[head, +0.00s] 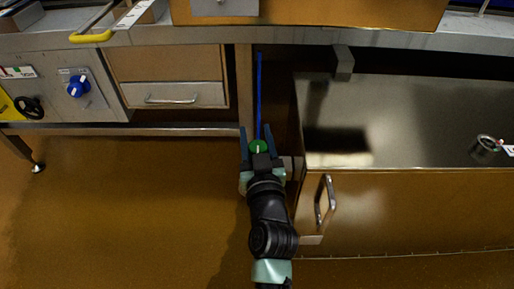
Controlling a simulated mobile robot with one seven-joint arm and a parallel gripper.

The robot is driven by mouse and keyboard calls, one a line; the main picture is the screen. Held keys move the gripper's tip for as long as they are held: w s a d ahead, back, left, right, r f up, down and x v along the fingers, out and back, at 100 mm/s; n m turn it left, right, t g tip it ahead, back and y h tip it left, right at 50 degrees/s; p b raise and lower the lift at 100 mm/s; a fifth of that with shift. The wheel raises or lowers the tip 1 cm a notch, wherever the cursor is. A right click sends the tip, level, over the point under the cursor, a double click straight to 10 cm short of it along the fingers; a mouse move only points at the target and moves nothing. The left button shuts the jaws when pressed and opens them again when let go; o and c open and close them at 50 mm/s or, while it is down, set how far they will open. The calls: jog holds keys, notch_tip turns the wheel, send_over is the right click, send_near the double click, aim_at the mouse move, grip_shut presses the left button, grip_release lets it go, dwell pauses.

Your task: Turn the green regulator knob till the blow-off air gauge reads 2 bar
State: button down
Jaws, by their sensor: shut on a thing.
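The green regulator knob (259,147) shows between the fingers of my gripper (258,140), low in the gap between the bench on the left and the steel-topped cabinet on the right. A light mark shows on the knob's face. My gripper is shut on the knob, one dark finger on each side of it. A blue line (259,90) runs straight up from the knob. I cannot make out the blow-off air gauge or its reading in this view.
The steel-topped cabinet (420,110) with a door handle (324,200) stands close on the right. On the left are a drawer (175,95), a blue rotary switch (79,86) and a black handwheel (29,107). The brown floor (120,210) at left is clear.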

jog(key=shift+a+f+n+y+b, duration=0.15)
jog(key=shift+n+y+b, duration=0.3)
jog(key=shift+b, duration=1)
jog(key=shift+d+f+n+y+b, duration=0.1)
jog(key=shift+n+y+b, duration=0.35)
jog(key=shift+b, duration=1)
jog(key=shift+s+a+r+n+g+y+b, duration=0.2)
jog(key=shift+n+g+y+b, duration=0.15)
jog(key=shift+y+b, duration=0.35)
jog(key=shift+c, duration=1.7)
grip_release()
jog(key=shift+s, duration=0.1)
notch_tip(320, 180, up, 10)
jog(key=p, duration=0.7)
